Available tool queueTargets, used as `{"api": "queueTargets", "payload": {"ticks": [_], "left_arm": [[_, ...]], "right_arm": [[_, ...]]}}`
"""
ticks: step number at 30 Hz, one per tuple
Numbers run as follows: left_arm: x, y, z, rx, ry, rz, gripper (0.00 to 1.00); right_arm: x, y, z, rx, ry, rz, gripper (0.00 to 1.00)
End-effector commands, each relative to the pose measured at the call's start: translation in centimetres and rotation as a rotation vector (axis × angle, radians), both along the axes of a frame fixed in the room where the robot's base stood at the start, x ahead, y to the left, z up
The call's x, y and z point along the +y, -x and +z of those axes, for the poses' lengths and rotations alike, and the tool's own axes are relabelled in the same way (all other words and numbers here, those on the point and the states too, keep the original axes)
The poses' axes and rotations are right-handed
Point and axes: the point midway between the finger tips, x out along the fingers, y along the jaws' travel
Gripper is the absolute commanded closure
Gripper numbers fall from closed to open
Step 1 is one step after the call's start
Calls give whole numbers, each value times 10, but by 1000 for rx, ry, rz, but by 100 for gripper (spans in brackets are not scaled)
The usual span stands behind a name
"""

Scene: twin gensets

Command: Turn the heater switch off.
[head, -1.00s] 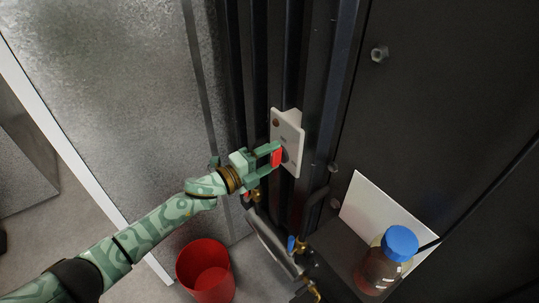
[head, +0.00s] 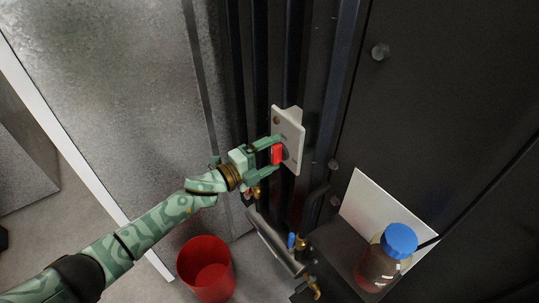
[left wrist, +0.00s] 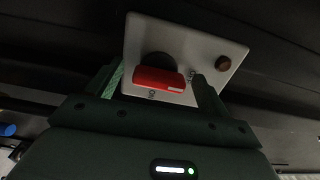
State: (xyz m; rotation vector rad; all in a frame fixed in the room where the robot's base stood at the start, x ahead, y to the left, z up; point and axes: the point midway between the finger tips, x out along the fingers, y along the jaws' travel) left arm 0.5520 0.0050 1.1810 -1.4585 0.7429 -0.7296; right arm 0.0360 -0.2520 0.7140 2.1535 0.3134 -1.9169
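The heater switch is a red handle (head: 277,154) on a dark round dial, mounted on a pale plate (head: 290,123) on the dark ribbed wall. My left gripper (head: 277,156) is at the plate with its fingers apart, one on each side of the red handle. In the left wrist view the red handle (left wrist: 159,80) lies crosswise between the two fingers (left wrist: 158,88), with a small gap at each end. The plate (left wrist: 200,53) also carries a small brown round part (left wrist: 223,63). The markings are too small to read. My right gripper is not in view.
A red bucket (head: 206,268) stands on the floor below my left arm. A blue-capped bottle (head: 383,262) stands on a dark ledge at the lower right, before a white panel (head: 378,205). Pipes and a blue-handled valve (head: 291,241) sit below the switch.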

Motion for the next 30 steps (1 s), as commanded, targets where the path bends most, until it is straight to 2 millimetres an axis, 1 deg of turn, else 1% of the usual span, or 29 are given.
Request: {"api": "queueTargets", "payload": {"ticks": [4, 8, 11, 13, 18, 21, 25, 30], "left_arm": [[2, 1, 0, -1, -1, 0, 20], [16, 11, -1, 0, -3, 1, 20], [34, 24, -2, 0, -4, 1, 20], [50, 36, -2, 1, -4, 1, 20], [88, 64, -3, 2, -3, 0, 20], [106, 77, -4, 3, -3, 0, 20], [123, 89, -3, 3, -2, 1, 20], [132, 96, -1, 1, 0, 0, 20]], "right_arm": [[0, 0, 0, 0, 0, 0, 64], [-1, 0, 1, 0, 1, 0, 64], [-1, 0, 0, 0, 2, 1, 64], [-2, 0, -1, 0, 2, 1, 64], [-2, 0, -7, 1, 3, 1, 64], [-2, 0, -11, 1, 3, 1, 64], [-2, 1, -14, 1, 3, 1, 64], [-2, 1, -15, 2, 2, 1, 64]]}}
